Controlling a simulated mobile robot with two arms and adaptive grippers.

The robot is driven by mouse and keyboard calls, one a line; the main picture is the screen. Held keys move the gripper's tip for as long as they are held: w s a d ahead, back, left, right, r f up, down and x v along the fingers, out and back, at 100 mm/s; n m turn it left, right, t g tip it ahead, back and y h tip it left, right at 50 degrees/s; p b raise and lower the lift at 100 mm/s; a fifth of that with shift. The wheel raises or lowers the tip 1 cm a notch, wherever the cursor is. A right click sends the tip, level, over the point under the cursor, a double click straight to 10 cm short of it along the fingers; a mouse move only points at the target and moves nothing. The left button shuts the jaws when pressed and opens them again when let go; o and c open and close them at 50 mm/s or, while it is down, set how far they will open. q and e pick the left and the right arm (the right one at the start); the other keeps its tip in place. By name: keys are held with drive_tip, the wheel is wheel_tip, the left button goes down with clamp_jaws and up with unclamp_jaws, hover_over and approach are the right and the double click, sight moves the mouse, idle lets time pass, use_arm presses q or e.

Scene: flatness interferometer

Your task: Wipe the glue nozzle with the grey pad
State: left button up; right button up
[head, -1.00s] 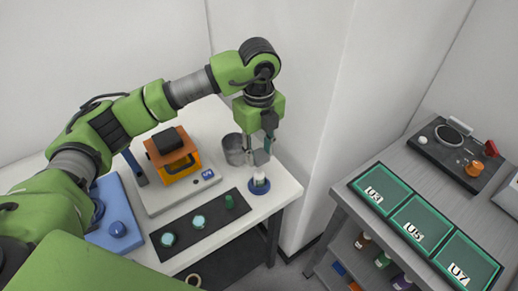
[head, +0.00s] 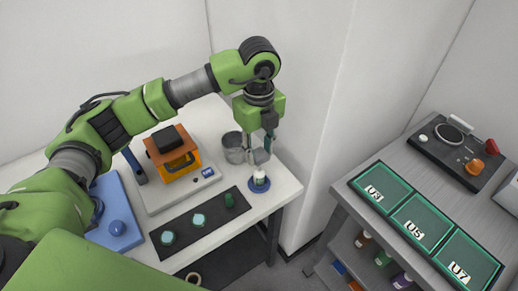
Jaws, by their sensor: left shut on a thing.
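A small white glue bottle (head: 259,176) with its nozzle up stands in a round blue holder (head: 259,186) near the right end of the white table. My left gripper (head: 264,152) points down just above it, shut on a small grey piece that looks like the grey pad (head: 261,157). The pad is at the height of the nozzle tip; I cannot tell whether they touch. The nozzle tip is mostly hidden by the pad and fingers. My right gripper is out of view.
A grey metal cup (head: 234,150) stands close left of the gripper. An orange and black device (head: 174,155), a dark mat (head: 183,239) with several green pieces, and a blue base (head: 118,228) fill the white table (head: 284,186). A grey bench with green trays (head: 422,219) stands right.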

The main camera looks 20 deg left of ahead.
use_arm(q)
drive_tip(key=shift+f, duration=0.25)
drive_tip(key=shift+a, duration=0.15)
idle(0.3)
drive_tip(key=shift+s+a+b, duration=0.2)
drive_tip(key=shift+b, duration=0.1)
drive_tip(key=shift+d, duration=0.1)
drive_tip(key=shift+w+d, duration=0.4)
drive_tip(key=shift+d, duration=0.1)
